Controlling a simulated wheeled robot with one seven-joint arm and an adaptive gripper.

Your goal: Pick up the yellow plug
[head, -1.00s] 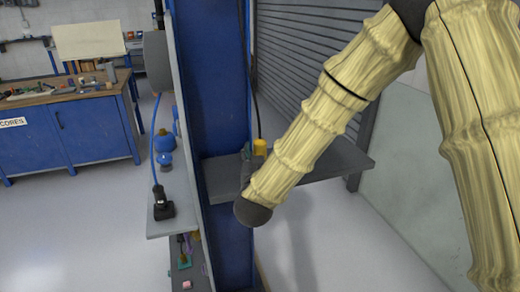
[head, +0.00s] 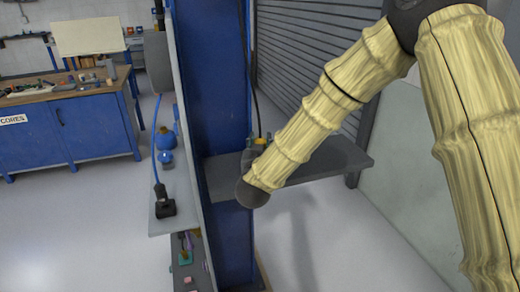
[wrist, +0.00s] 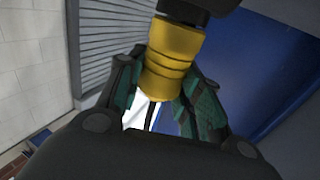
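The yellow plug (wrist: 172,55) is large in the wrist view, a ribbed yellow cylinder with a black part at its upper end. My gripper (wrist: 160,88) has its two dark fingers with green pads on either side of the plug's lower end. The fingers look spread, and I see no clear grip on it; contact on the right side is hard to judge. In the head view only a small bit of the yellow plug (head: 261,141) shows behind my wrist, above the grey shelf.
The grey shelf (head: 335,160) juts out from a blue post (head: 212,85). A dark cable (head: 252,75) hangs down above the plug. A grey shutter (head: 310,50) stands behind. A black plug on a blue cable (head: 165,207) is at the left.

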